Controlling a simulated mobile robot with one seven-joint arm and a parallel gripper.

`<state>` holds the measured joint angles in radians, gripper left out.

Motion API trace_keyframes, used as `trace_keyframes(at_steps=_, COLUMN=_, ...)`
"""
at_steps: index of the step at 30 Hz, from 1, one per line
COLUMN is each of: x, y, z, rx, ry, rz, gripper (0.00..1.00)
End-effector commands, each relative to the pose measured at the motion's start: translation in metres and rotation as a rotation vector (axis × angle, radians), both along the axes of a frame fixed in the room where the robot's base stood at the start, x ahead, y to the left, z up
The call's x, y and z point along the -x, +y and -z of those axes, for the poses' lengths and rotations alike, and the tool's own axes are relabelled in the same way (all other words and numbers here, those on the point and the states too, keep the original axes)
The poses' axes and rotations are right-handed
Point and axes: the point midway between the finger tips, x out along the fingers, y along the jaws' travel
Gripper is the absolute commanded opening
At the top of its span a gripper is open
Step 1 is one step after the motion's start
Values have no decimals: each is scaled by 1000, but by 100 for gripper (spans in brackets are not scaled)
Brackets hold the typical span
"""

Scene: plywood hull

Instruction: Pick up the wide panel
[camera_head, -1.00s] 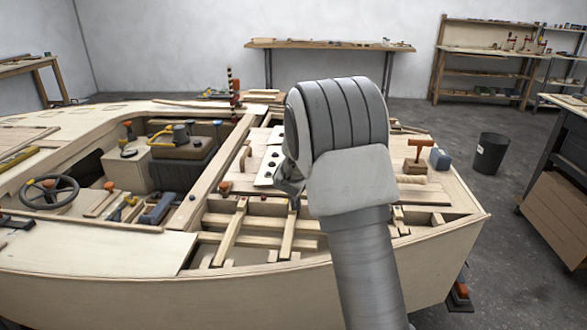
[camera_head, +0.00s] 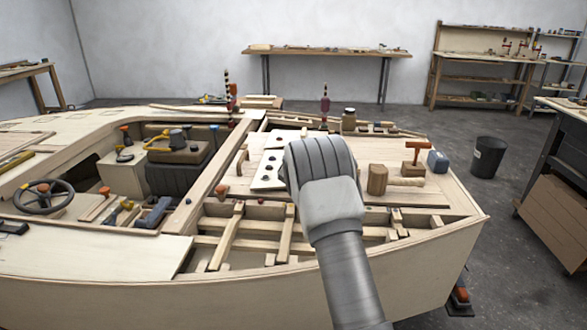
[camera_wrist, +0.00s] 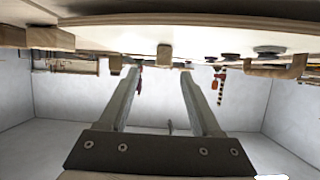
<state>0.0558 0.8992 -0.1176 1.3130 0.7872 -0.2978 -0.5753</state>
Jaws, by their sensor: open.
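A flat pale plate with several dark round fittings (camera_head: 268,168) lies on the boat's deck, left of my arm in the head view. A broad plywood board (camera_head: 425,198) lies on the deck right of my arm, with tools on it. I cannot tell for sure which is the wide panel. My gripper (camera_wrist: 159,72) is open in the wrist view, its two fingers apart with nothing between them. That view appears upside down, with the deck along its top edge close to the fingertips. In the head view my wrist hides the fingers.
Open framing with beams (camera_head: 287,235) lies in front. A steering wheel (camera_head: 45,196) is at left.

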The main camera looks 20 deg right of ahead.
Motion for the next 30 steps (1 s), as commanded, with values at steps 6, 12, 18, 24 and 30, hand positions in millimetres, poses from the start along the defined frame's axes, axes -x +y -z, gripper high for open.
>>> trace_keyframes(at_steps=6, x=-12, y=-3, z=8, rx=-1, ry=0, rz=0, gripper=65)
trace_keyframes(at_steps=12, x=-32, y=-8, z=17, rx=-1, ry=1, rz=1, gripper=65)
trace_keyframes(at_steps=18, x=-43, y=-13, z=23, rx=0, ry=1, rz=1, gripper=65)
trace_keyframes(at_steps=24, x=-45, y=-14, z=24, rx=-1, ry=0, rz=0, gripper=65)
trace_keyframes(at_steps=30, x=-45, y=-14, z=24, rx=-1, ry=0, rz=0, gripper=52)
